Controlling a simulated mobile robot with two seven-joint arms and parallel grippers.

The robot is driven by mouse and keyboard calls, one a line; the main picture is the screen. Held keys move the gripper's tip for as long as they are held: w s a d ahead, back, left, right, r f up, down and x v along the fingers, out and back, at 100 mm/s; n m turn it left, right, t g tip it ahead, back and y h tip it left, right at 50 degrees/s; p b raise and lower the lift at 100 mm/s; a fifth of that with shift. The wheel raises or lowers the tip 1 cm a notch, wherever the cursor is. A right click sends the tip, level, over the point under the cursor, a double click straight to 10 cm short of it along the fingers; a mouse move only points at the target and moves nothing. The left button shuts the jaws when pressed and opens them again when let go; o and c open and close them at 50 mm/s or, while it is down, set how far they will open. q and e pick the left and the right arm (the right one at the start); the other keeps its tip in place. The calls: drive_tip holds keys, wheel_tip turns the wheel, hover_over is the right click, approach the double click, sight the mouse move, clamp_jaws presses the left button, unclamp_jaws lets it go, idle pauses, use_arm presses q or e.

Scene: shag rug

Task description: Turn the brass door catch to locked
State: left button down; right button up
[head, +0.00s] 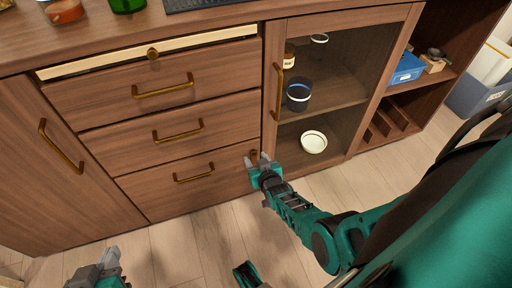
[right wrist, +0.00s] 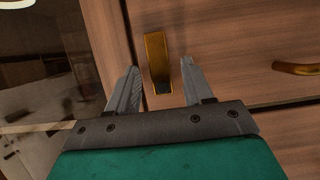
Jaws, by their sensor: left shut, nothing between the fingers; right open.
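The brass door catch (right wrist: 155,58) is a short bar on the cabinet frame between the glass door and the drawers. In the right wrist view it stands upright, lengthwise between the fingers. In the head view a small part of the catch (head: 254,155) shows at the fingertips. My right gripper (head: 257,161) is open at the catch, with a finger on each side; in the right wrist view the gripper (right wrist: 160,70) shows gaps on both sides. My left gripper (head: 98,268) is shut and empty, low at the left, away from the cabinet.
The glass door (head: 315,100) has a brass handle (head: 278,92) and appears closed. Drawers with brass handles (head: 194,174) are at the left. Open shelves hold a blue box (head: 407,69). The floor (head: 205,230) in front is mostly clear.

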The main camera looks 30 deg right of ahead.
drive_tip(key=shift+c, duration=0.2)
clamp_jaws()
use_arm(q)
drive_tip(key=shift+s+f, duration=0.2)
drive_tip(key=shift+s, duration=0.05)
use_arm(e)
drive_tip(key=n+h, duration=0.2)
drive_tip(key=shift+d+n, duration=0.2)
drive_tip(key=shift+n, duration=0.1)
use_arm(q)
drive_tip(key=shift+w+r, duration=0.1)
drive_tip(key=shift+w, duration=0.1)
use_arm(e)
drive_tip(key=shift+d+n+h, duration=0.1)
drive_tip(key=shift+n+h, duration=0.6)
drive_tip(key=shift+n, duration=0.3)
drive_tip(key=shift+r, duration=0.1)
use_arm(q)
drive_tip(key=shift+s, duration=0.2)
